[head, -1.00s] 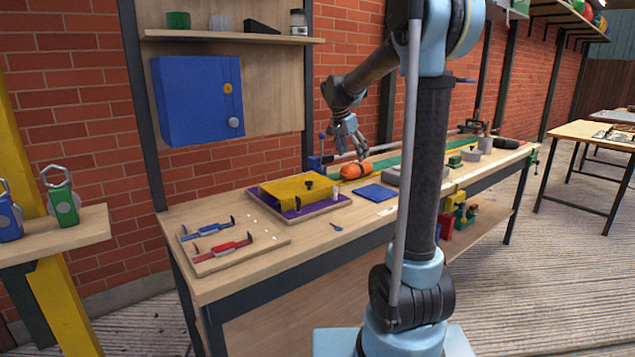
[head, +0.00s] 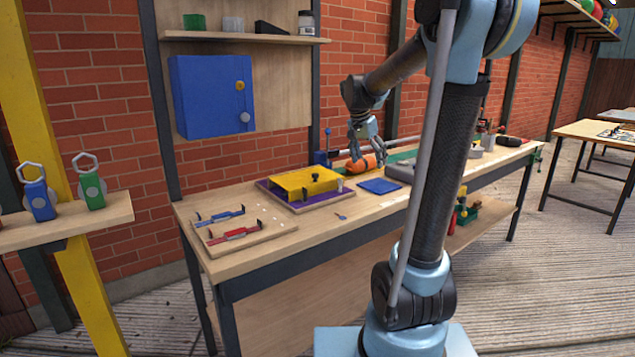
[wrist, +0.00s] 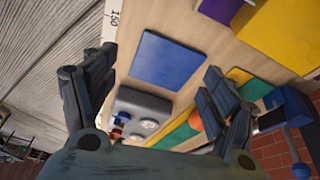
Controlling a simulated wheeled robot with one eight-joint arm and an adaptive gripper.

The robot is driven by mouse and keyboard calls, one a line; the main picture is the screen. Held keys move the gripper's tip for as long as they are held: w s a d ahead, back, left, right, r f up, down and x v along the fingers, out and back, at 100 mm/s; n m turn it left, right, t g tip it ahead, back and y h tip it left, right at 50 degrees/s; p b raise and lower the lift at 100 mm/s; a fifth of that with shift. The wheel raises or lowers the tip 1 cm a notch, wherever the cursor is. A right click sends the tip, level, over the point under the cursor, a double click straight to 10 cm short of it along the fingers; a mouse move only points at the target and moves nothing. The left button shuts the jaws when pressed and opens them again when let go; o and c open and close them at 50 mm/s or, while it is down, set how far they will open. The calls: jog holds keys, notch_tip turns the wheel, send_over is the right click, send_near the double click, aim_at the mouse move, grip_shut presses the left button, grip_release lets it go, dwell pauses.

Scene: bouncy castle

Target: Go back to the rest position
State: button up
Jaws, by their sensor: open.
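My gripper (head: 369,156) is open above the workbench (head: 275,243), in front of the orange cylinder-like object (head: 357,166). Nothing shows between its fingers. In the wrist view the two open fingers of my gripper (wrist: 160,100) frame the bench top, with the blue square (wrist: 167,60) between and beyond them. The orange object shows partly at the right finger (wrist: 194,120).
A yellow block on a purple tray (head: 263,184) sits left of my gripper. A board with blue and red calipers (head: 283,229) lies at the bench's near left. A blue wall cabinet (head: 205,95) and a shelf (head: 240,37) hang above. Another table (head: 590,131) stands at the far right.

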jog(key=s+f+n+y, duration=0.1)
jog(key=s+f+n, duration=0.2)
jog(key=s+f, duration=0.3)
jog(key=s+d+f+n+y, duration=0.1)
jog(key=s+f+n, duration=0.2)
jog(key=s, duration=1.3)
jog(key=s+f+n+y, duration=0.1)
jog(key=s+f+n, duration=0.2)
jog(key=s+f, duration=0.6)
jog(key=shift+s+d+f, duration=0.15)
jog(key=shift+s+d, duration=0.1)
jog(key=shift+s, duration=0.85)
